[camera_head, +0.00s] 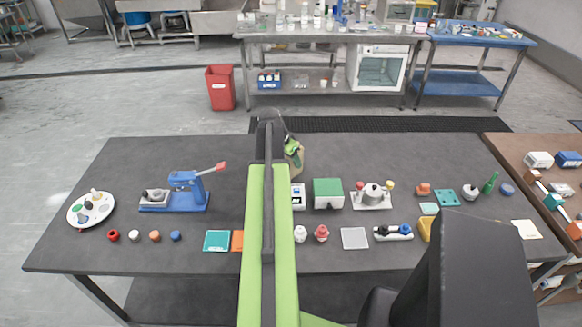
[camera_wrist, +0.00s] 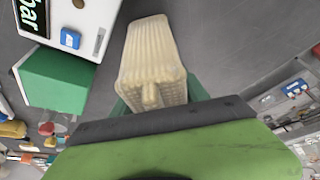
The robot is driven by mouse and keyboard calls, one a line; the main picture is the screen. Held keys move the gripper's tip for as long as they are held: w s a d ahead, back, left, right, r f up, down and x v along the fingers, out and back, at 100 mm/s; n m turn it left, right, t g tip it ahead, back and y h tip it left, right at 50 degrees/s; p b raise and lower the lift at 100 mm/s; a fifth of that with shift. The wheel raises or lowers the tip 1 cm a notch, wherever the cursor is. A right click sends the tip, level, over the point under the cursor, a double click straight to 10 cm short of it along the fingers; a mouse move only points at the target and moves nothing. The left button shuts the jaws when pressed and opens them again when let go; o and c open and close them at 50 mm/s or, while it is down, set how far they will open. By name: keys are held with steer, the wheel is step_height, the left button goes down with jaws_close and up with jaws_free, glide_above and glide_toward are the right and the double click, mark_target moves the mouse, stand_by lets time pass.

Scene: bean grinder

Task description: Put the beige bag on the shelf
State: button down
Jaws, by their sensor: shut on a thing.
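The beige bag (camera_wrist: 150,55) is a ribbed, pale block-like thing in the wrist view. My gripper (camera_wrist: 158,98) is shut on it, with green fingers at its two sides. In the head view a small part of the bag (camera_head: 297,160) shows at my gripper (camera_head: 291,147), near the back middle of the dark table; my arm hides much of it. I cannot tell whether the bag touches the table. Which shelf is meant is unclear. The dark table has a lower shelf (camera_head: 180,295), and a brown rack (camera_head: 507,150) stands at the right.
The dark table (camera_head: 130,165) holds a blue press (camera_head: 182,188), a round white tray (camera_head: 91,210), a green-topped box (camera_head: 328,193) and several small parts. The table's back strip right of my gripper is clear. The brown rack's visible top carries several small blocks.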

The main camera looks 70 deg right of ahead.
steer(key=shift+f, duration=0.3)
steer(key=c, duration=0.6)
jaws_free()
steer(key=shift+r, duration=0.1)
